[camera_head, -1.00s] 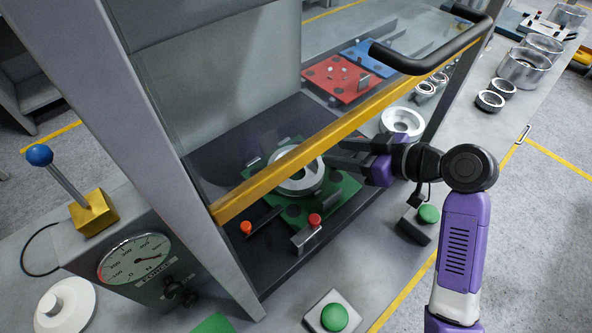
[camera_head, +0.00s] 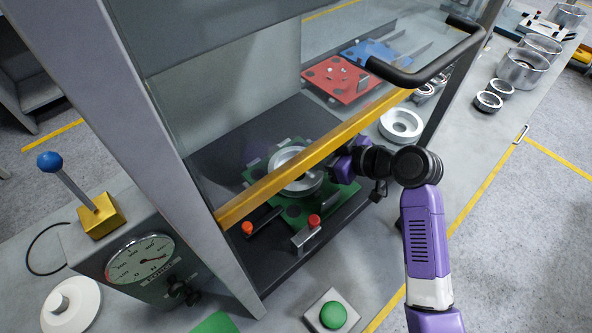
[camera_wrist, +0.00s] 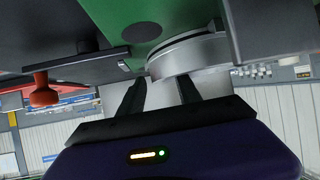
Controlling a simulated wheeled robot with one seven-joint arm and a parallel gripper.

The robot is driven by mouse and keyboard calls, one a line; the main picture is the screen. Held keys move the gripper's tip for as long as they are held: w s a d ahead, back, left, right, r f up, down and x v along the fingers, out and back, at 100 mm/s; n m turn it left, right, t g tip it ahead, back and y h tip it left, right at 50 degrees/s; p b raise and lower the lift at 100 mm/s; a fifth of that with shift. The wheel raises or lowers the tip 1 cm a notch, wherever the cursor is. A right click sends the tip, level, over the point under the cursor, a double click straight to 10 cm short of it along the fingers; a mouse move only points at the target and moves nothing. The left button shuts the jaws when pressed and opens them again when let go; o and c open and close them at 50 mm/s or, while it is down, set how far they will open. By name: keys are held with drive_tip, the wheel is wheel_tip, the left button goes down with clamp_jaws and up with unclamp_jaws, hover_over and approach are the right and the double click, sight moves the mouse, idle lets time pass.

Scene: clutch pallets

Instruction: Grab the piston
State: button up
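The piston, a round silver metal part (camera_head: 285,160), sits on the green pallet (camera_head: 257,187) inside the press frame. The yellow bar of the raised guard crosses in front of part of it. My gripper (camera_head: 328,168) reaches in from the right, close beside the piston, its fingers partly hidden by the bar. In the wrist view, my gripper (camera_wrist: 160,84) has its two dark fingers apart with nothing clearly held between them. The piston's curved side (camera_wrist: 190,55) is just beyond the fingertips, nearer the right finger. I cannot tell if they touch.
The yellow guard bar (camera_head: 240,205) runs close over my wrist. A red pallet (camera_head: 340,78) and a blue pallet (camera_head: 372,52) lie behind. A pale ring (camera_head: 400,125) sits to the right.

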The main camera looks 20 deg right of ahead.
clamp_jaws()
drive_tip(key=shift+r, duration=0.1)
idle(1.1)
